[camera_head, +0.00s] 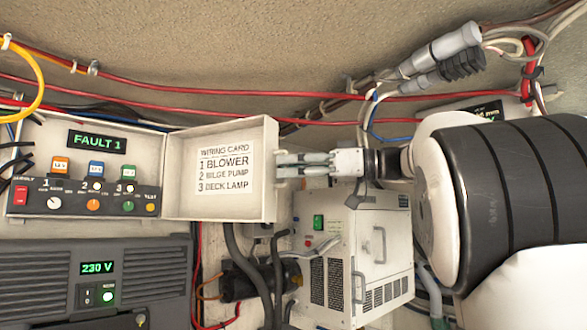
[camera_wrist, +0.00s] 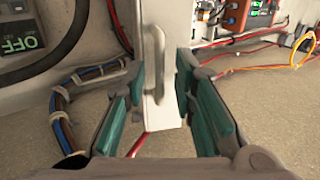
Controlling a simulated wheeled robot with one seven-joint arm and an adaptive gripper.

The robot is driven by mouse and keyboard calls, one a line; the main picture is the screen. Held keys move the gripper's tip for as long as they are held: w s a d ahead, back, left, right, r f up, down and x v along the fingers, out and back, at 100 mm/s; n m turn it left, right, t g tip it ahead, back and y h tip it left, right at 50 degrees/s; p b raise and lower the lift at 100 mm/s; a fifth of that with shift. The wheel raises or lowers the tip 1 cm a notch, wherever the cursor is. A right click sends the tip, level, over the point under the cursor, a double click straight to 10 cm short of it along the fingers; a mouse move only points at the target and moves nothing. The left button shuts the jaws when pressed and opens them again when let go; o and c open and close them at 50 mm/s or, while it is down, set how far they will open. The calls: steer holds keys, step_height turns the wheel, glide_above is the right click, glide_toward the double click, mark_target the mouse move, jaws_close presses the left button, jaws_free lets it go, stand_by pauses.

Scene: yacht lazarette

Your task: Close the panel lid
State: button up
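The panel lid (camera_head: 245,203) is a cream, shallow lid swung open on the right of the switch panel (camera_head: 85,165). Its inner face carries a wiring card (camera_head: 224,174) listing blower, bilge pump and deck lamp. My gripper (camera_head: 281,164) reaches in from the right at the lid's free right edge. In the wrist view my gripper (camera_wrist: 159,90) has its teal-padded fingers apart, one on each side of the lid's edge (camera_wrist: 154,60) and its pale bar handle (camera_wrist: 186,52).
The panel reads FAULT 1 and has several knobs and modules. A grey 230 V unit (camera_head: 98,285) sits below it. A white cabinet (camera_head: 355,255) with handles stands below my arm. Hoses hang under the lid. Red cables (camera_head: 230,93) run along the wall above.

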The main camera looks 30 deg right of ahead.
jaws_close()
steer(key=shift+s+a, duration=0.1)
steer(key=shift+a, duration=0.05)
